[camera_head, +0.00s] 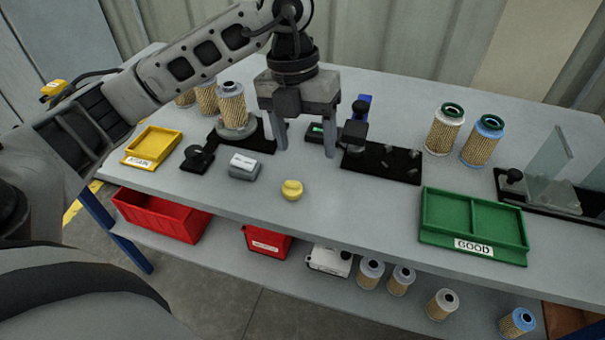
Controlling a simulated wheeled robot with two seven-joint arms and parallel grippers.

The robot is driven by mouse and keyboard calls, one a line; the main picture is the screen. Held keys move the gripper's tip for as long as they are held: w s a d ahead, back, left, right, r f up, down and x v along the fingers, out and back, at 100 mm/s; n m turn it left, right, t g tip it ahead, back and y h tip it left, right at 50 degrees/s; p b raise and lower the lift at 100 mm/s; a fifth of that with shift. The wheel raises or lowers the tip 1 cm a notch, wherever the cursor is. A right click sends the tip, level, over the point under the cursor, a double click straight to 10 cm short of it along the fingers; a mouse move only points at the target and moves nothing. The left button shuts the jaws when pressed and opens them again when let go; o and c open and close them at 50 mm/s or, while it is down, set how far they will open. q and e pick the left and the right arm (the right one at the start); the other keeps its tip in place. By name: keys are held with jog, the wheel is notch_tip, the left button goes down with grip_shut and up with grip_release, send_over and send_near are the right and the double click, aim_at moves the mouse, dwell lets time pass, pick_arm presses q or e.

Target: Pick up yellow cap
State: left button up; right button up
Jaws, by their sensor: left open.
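The yellow cap (292,190) stands alone on the grey table top, near the middle of the front part. My left gripper (306,152) reaches in from the upper left and points down, behind and above the cap. Its two fingers are spread apart with nothing between them. The fingers do not touch the cap. My right gripper does not show.
A grey block with a white label (243,166) sits left of the cap. A black plate (382,162) lies to the right. A green GOOD tray (475,224), a yellow tray (153,147) and several filter cartridges (445,129) stand around. The table's front edge is close to the cap.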

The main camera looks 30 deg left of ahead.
pick_arm(q)
jog(key=w+a+r+n+y, duration=0.1)
jog(key=a+y, duration=0.1)
jog(key=a, duration=0.2)
jog(key=b, duration=0.1)
send_over(292, 183)
jog(key=f, duration=0.8)
jog(key=shift+s+f, duration=0.25)
jog(key=shift+f, duration=0.15)
jog(key=shift+w+f+p, duration=0.15)
jog(key=shift+f+p, duration=0.05)
jog(key=shift+f, duration=1.35)
jog(key=shift+w+f+p, duration=0.1)
jog(key=shift+f+p, duration=0.05)
jog(key=shift+f, duration=1.4)
jog(key=shift+c, duration=0.3)
jog(key=c, duration=0.8)
